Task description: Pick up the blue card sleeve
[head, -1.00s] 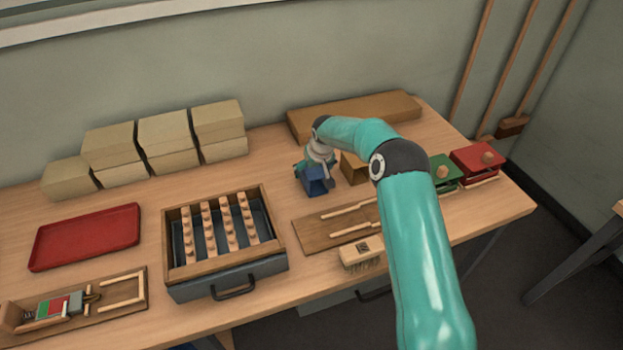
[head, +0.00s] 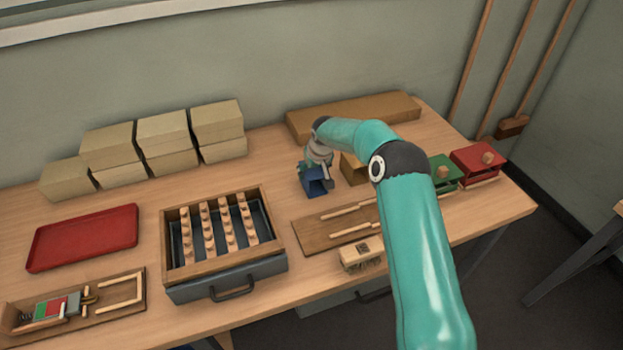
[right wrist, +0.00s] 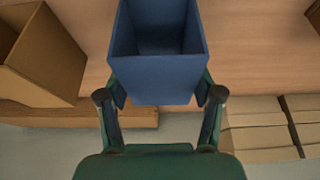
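The blue card sleeve (head: 315,181) is an open-topped box near the middle of the bench. In the right wrist view the sleeve (right wrist: 157,75) fills the top centre, with its open end facing up in the picture. My right gripper (right wrist: 160,98) has one finger against each side of the sleeve, and it looks shut on it. In the head view my right gripper (head: 312,166) is at the sleeve's back side, partly hidden by its own wrist. I cannot tell whether the sleeve is clear of the bench. My left gripper is not in view.
A brown box (head: 354,168) stands just right of the sleeve. A wooden board (head: 316,235) with sticks lies in front, and a peg tray (head: 174,265) at front left. A long cardboard box (head: 365,110) and stacked tan boxes (head: 164,128) stand behind. Bare bench lies left of the sleeve.

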